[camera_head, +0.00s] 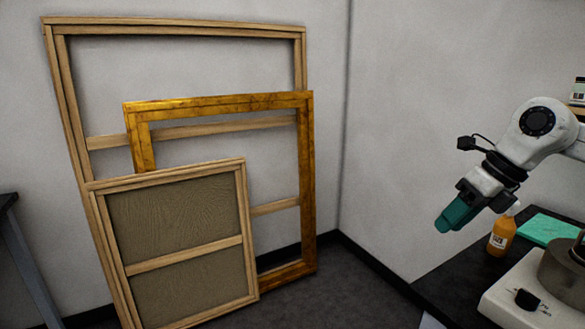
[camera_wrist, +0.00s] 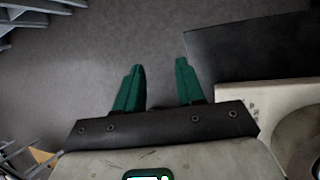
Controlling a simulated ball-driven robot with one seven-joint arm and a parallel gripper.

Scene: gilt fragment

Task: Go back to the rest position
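My gripper (camera_head: 458,214) is at the right of the head view, held up in the air and angled down to the left. It is left of an orange bottle and near the black table's left edge. In the wrist view, my gripper (camera_wrist: 159,66) shows two green fingers standing apart with only grey floor between them. It is open and empty.
The black table (camera_head: 460,279) bears the orange bottle (camera_head: 502,236), a green mat (camera_head: 548,229) and a white appliance (camera_head: 527,300) with a metal pot (camera_head: 562,272). A gilt frame (camera_head: 306,190) and wooden frames (camera_head: 60,85) lean on the wall at left.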

